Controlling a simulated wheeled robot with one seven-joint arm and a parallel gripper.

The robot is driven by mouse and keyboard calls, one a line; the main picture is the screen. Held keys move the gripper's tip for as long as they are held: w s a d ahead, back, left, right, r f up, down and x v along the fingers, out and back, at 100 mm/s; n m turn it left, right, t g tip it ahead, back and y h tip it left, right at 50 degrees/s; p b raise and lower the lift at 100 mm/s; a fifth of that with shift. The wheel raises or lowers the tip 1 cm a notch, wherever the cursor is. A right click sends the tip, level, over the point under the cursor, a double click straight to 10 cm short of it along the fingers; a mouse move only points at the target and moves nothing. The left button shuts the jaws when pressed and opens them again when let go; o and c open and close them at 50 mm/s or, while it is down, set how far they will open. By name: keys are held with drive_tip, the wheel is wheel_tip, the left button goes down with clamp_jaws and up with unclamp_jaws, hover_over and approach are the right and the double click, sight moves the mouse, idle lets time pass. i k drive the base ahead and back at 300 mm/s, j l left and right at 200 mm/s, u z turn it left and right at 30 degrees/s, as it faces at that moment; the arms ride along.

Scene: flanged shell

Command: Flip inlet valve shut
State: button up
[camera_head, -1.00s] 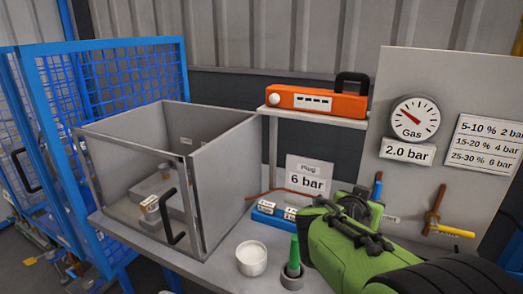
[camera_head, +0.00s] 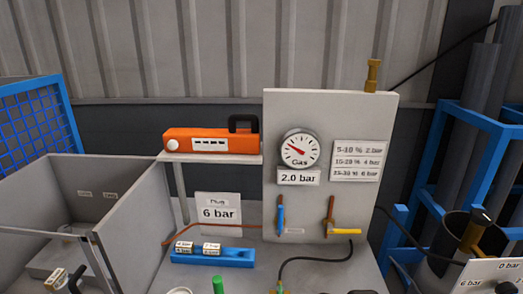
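A grey upright panel (camera_head: 318,120) carries two valves low on its face. The left valve has a blue lever (camera_head: 281,218) that stands upright along its pipe. The right valve has a yellow lever (camera_head: 346,231) that points sideways to the right, across its upright copper-coloured pipe (camera_head: 329,210). A round gas gauge (camera_head: 300,150) is above, over a "2.0 bar" sign (camera_head: 298,177). My gripper is not in view.
An orange case (camera_head: 210,141) sits on a shelf left of the panel. A blue block (camera_head: 212,257) with labelled pieces and a "6 bar" sign (camera_head: 218,212) stand below. An open grey box (camera_head: 130,225) is at left. A black hose (camera_head: 310,259) curves over the bench before the panel.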

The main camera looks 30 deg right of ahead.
sight(280, 217)
drive_tip(key=z, duration=1.15)
